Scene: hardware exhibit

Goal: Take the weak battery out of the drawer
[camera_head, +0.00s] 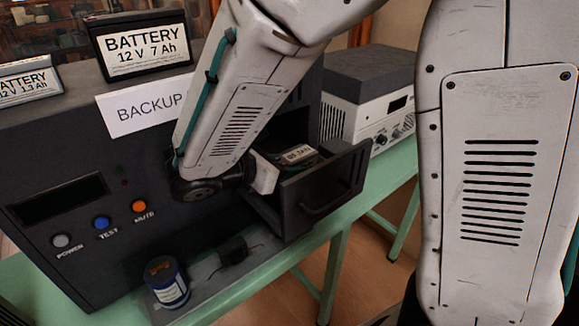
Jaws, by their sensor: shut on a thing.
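The dark drawer (338,177) stands pulled out from the front of the black backup unit (60,142). A small battery (299,154) with a pale label lies in or just above the drawer, and its label is too small to read. My gripper (277,168) is at the drawer's left side, with a white jaw part visible, shut on the battery. The fingertips and the battery's lower part are partly hidden by the drawer wall and my arm. I cannot tell whether the battery touches the drawer floor.
A 12 V 7 Ah battery (142,45) and a 12 V 1.3 Ah battery (25,82) stand on top of the unit. A white-grey instrument (365,115) stands behind the drawer on the green table (398,179).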

